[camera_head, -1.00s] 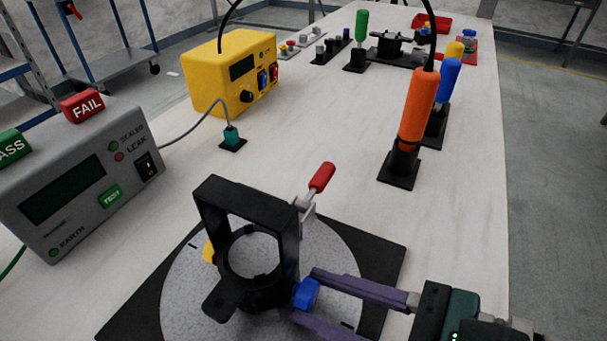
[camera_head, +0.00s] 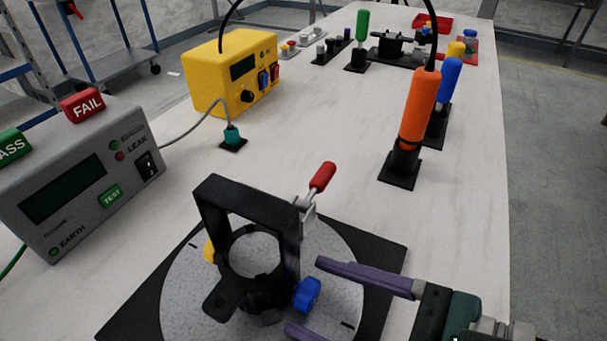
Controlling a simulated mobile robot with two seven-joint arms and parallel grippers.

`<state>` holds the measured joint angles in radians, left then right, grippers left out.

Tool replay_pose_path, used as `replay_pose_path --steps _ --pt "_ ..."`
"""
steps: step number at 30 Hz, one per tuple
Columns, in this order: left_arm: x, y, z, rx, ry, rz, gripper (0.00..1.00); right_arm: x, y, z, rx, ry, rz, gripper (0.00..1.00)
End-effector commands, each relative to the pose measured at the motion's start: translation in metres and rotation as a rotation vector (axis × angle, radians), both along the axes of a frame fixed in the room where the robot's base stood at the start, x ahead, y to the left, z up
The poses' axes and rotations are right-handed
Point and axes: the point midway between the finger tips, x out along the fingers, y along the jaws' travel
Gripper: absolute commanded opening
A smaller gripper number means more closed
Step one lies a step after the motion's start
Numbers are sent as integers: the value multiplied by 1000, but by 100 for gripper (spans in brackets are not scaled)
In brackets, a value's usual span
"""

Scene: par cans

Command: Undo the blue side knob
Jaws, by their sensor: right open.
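The blue side knob (camera_head: 307,295) sits on the right side of a black bracket (camera_head: 292,245) with a ring in it, which stands on a round grey speckled plate (camera_head: 338,262). My right gripper (camera_head: 305,297) comes in from the lower right, with its purple fingers spread apart. The upper finger lies above and right of the knob and the lower one below it; neither appears to touch it. A yellow knob (camera_head: 209,251) shows on the bracket's left side. My left gripper is not in view.
A red-handled clamp (camera_head: 322,177) stands just behind the bracket. A grey tester (camera_head: 80,180) is at the left and a yellow box (camera_head: 232,72) behind it. An orange driver (camera_head: 418,110) stands upright at the right. The table between them is mostly clear.

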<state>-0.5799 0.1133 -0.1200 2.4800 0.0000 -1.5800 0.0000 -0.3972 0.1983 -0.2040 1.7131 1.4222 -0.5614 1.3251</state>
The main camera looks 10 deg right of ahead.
Motion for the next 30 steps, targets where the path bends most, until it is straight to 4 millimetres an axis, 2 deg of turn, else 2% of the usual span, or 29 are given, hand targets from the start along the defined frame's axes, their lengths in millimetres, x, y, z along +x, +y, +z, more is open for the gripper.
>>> replay_pose_path --steps 5,8,15,21,30 --pt "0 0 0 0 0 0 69 -2 -2 1 -1 1 0 69" --pt "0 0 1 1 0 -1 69 -9 -10 4 -4 2 0 69" --pt "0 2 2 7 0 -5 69 -41 -43 21 -4 4 0 69" --pt "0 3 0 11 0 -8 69 -59 -63 33 0 3 0 69" --pt "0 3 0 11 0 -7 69 -63 -68 37 0 -1 2 69"
